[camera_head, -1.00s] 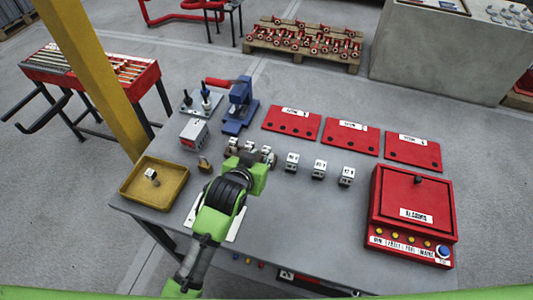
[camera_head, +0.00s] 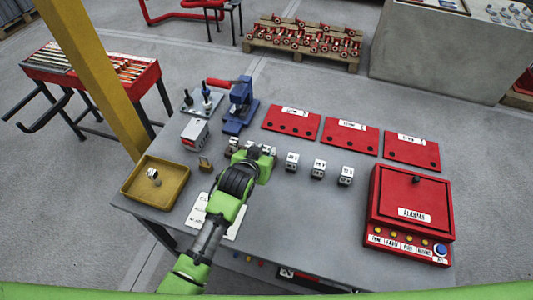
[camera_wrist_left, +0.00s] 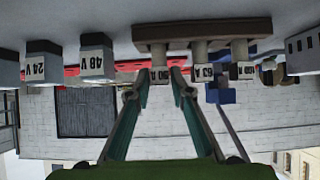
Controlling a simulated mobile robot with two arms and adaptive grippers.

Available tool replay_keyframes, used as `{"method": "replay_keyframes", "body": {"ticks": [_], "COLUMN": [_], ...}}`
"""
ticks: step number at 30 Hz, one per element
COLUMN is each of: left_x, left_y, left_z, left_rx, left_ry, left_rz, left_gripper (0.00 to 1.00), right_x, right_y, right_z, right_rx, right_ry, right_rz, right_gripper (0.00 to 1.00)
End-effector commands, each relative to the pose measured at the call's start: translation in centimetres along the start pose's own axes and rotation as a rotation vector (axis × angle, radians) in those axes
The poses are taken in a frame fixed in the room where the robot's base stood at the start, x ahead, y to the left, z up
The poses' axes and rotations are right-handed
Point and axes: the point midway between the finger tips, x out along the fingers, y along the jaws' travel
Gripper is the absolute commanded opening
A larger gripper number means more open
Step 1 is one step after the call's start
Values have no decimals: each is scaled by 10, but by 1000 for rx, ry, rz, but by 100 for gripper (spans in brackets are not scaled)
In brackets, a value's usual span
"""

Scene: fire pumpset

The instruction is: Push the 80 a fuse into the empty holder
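In the left wrist view, which looks upside down, the 80 A fuse (camera_wrist_left: 160,76) is between my left gripper's fingertips (camera_wrist_left: 161,82). The fingers appear closed on its sides. It lines up with one end of a dark brown holder block (camera_wrist_left: 195,30); I cannot tell how deeply it is seated. A 63 A fuse (camera_wrist_left: 203,73) and another labelled fuse (camera_wrist_left: 243,71) stand in the same block. In the head view, my left gripper (camera_head: 260,158) covers most of the holder row and hides the 80 A fuse. My right gripper is not in view.
Several small white blocks (camera_head: 319,168) stand right of the gripper. Behind are a blue press (camera_head: 239,112) and red plates (camera_head: 352,137). A yellow tray (camera_head: 136,197) is left, a red alarm box (camera_head: 413,195) right. The table's (camera_head: 310,225) middle front is clear.

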Motion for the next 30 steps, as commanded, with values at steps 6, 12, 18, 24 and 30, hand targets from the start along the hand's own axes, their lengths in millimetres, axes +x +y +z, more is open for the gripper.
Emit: {"method": "replay_keyframes", "body": {"ticks": [6,12,18,24,30], "left_x": [0,0,-6,-26,-71], "left_y": [0,0,0,-5,-23], "left_z": [0,0,-9,-29,-46], "left_rx": [0,0,0,1,2], "left_ry": [0,0,3,4,6], "left_rz": [0,0,0,-2,-2], "left_gripper": [0,0,0,0,0], "right_x": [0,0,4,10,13], "right_y": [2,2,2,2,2], "right_z": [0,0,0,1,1], "right_rx": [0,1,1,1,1], "right_ry": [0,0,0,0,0], "right_rz": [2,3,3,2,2], "right_gripper": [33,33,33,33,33]}}
